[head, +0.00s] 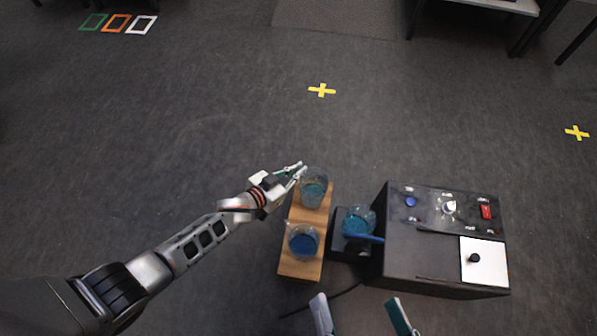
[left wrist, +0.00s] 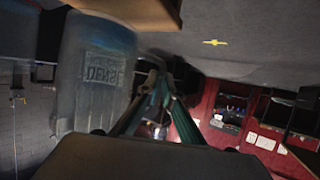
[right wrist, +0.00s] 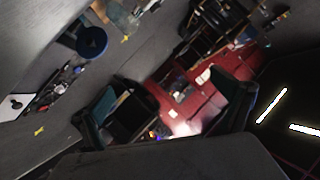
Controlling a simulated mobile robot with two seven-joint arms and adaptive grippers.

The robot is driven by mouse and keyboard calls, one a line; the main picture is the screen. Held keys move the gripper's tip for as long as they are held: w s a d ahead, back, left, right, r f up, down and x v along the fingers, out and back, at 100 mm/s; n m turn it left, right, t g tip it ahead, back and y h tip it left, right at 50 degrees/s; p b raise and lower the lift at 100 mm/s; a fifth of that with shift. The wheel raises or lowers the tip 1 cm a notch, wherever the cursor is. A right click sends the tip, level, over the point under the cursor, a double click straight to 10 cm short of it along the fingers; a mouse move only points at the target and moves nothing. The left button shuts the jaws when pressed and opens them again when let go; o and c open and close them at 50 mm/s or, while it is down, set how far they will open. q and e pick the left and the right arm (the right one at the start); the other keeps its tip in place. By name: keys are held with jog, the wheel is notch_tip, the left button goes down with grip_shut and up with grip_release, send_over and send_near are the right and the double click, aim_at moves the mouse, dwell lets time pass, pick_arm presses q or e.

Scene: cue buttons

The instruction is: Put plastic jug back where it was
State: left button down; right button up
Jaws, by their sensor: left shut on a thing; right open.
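A clear plastic jug (head: 314,188) with bluish contents is at the far end of a wooden board (head: 289,268). My left gripper (head: 300,171) is at its upper left side, shut on part of it, probably the handle. In the left wrist view the jug (left wrist: 95,75) is large and blurred, with a label reading "DENSE", close to the wooden board (left wrist: 145,10). I cannot tell whether it touches the board. My right gripper (head: 362,315) is open and empty at the bottom edge of the head view.
Another vessel with dark blue contents (head: 303,240) stands on the board's near end.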

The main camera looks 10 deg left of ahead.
pick_arm(q)
jog(key=shift+s+f, duration=0.2)
jog(key=shift+f, duration=0.35)
jog(key=shift+s+f, duration=0.15)
jog(key=shift+f, duration=0.4)
jog(key=shift+w+b, duration=0.1)
jog(key=shift+b, duration=0.25)
jog(key=shift+w+r, duration=0.25)
jog(key=shift+f, duration=0.2)
jog(key=c, duration=2.2)
grip_release()
pick_arm(e)
jog(key=shift+s+a+m, duration=0.1)
jog(key=shift+a+m, duration=0.3)
jog(key=shift+m, duration=0.4)
pick_arm(q)
jog(key=shift+s, duration=0.1)
